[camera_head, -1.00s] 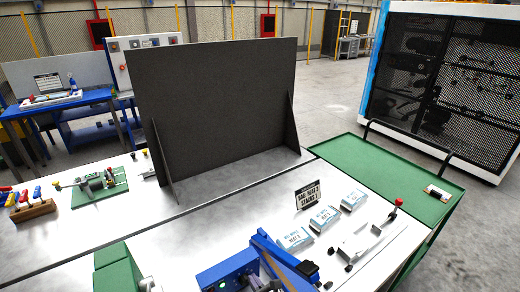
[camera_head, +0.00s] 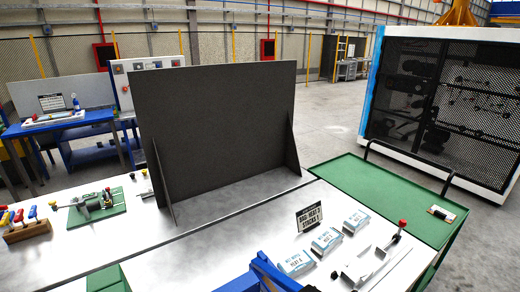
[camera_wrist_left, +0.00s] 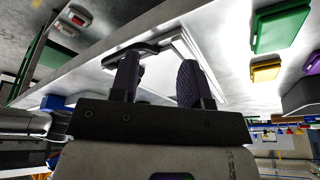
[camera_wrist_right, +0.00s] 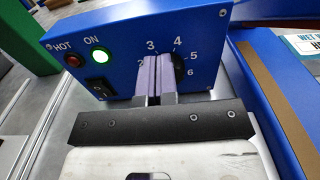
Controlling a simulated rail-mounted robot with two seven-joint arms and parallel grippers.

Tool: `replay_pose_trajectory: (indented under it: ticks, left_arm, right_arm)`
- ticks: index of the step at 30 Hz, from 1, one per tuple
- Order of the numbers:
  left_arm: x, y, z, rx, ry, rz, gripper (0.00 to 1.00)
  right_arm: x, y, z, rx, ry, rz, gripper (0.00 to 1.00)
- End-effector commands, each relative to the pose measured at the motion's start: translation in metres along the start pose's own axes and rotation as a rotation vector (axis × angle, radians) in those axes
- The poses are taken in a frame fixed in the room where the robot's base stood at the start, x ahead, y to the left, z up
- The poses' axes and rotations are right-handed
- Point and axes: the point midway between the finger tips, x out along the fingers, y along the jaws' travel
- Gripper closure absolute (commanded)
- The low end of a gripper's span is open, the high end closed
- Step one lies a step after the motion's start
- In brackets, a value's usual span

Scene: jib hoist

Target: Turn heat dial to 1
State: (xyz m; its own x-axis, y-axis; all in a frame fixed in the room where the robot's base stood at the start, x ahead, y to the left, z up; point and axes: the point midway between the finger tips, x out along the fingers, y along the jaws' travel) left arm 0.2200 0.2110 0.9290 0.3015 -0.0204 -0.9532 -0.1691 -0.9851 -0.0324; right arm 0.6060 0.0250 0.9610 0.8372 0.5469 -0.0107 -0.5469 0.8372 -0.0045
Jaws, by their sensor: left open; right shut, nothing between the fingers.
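The heat dial (camera_wrist_right: 180,68) is a black knob on the front of a blue control box (camera_wrist_right: 125,50), seen in the right wrist view. White numbers from 2 to 6 show around it; the 1 and the dial's pointer are not visible. My right gripper (camera_wrist_right: 160,58) is shut with nothing between its fingers. Its fingers stand in front of the dial and cover its left part; I cannot tell whether they touch it. My left gripper (camera_wrist_left: 160,65) is open and empty, away from the dial. The head view shows neither gripper clearly.
A lit green ON lamp (camera_wrist_right: 101,56), a red HOT lamp (camera_wrist_right: 72,60) and a black switch (camera_wrist_right: 99,87) sit left of the dial. In the head view, a dark upright panel (camera_head: 215,130) stands behind the worktop, with a small sign (camera_head: 310,217) and white-blue packets (camera_head: 326,240) to the right.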

Motion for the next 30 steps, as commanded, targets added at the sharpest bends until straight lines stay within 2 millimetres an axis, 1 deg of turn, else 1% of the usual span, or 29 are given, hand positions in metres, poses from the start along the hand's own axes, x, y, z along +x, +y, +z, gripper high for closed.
replay_pose_trajectory:
  ticks: [1, 10, 21, 25, 30]
  left_arm:
    - [0.000, 0.000, 0.000, 0.000, 0.000, 0.000, 0.57]
    - [-0.001, 0.001, -0.001, -0.003, 0.001, 0.003, 0.57]
    - [-0.007, 0.003, -0.004, -0.011, 0.003, 0.009, 0.57]
    - [-0.011, 0.003, -0.005, -0.011, 0.003, 0.009, 0.57]
    - [-0.017, 0.001, -0.007, -0.006, 0.004, 0.003, 0.57]
  right_arm:
    - [0.003, 0.008, 0.005, 0.004, -0.010, 0.015, 1.00]
    - [0.004, 0.008, 0.007, 0.004, -0.012, 0.016, 1.00]
    - [0.003, 0.009, 0.018, 0.002, -0.018, 0.015, 1.00]
    - [-0.006, 0.008, 0.019, 0.002, -0.017, 0.013, 1.00]
    - [-0.027, 0.006, 0.015, 0.003, -0.011, 0.009, 1.00]
